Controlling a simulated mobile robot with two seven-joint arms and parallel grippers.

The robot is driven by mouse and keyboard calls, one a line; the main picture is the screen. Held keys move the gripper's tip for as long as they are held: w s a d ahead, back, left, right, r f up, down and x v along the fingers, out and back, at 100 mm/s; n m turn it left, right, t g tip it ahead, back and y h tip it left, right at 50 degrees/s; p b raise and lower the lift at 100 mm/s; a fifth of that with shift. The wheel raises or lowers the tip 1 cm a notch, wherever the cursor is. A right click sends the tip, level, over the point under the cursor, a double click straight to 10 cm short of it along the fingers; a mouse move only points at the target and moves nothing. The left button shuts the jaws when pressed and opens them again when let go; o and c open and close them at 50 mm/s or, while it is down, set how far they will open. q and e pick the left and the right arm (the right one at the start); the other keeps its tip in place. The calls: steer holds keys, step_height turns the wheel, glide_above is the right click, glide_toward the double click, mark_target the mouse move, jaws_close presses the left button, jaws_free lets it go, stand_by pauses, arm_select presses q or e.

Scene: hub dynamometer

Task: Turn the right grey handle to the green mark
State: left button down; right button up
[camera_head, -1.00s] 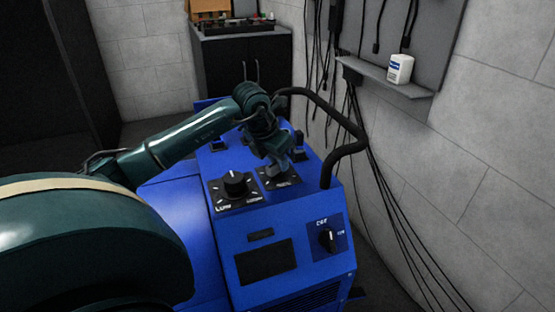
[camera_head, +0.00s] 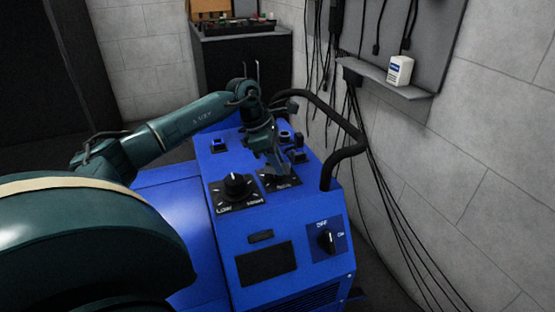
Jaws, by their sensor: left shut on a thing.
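The blue machine (camera_head: 215,265) has two black dial plates side by side on its sloping top. My left gripper (camera_head: 281,171) points down over the right dial plate (camera_head: 288,183) and is shut on the grey handle there. The gripper's fingers hide most of this handle, so I cannot tell its exact angle. The green mark cannot be made out. The left dial plate carries a black round knob (camera_head: 235,185), just left of my gripper. My right gripper is out of view.
A black tubular rail (camera_head: 346,152) curves around the machine's right side, close to my left gripper. A black OFF/ON switch (camera_head: 327,239) is on the front face. Small switches stand behind the dials. Cables hang along the right wall. A dark cabinet (camera_head: 222,70) is behind.

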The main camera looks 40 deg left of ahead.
arm_select(q)
steer(key=shift+w+r+m+g, duration=0.1)
steer(key=shift+m+g, duration=0.2)
steer(key=shift+m, duration=0.6)
steer(key=m+g, duration=0.1)
steer(key=m, duration=0.1)
steer(key=shift+m+h, duration=0.4)
steer(key=m+g, duration=0.1)
steer(key=m, duration=0.1)
steer(key=shift+m, duration=0.3)
steer(key=m+g, duration=0.1)
steer(key=m, duration=0.2)
steer(key=shift+b, duration=0.3)
steer(key=shift+m+g, duration=0.5)
steer(key=shift+m, duration=0.5)
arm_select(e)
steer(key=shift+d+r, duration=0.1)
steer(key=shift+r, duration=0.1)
arm_select(q)
steer(key=shift+m, duration=0.3)
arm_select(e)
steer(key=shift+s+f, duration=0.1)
arm_select(q)
steer(key=c, duration=1.3)
jaws_free()
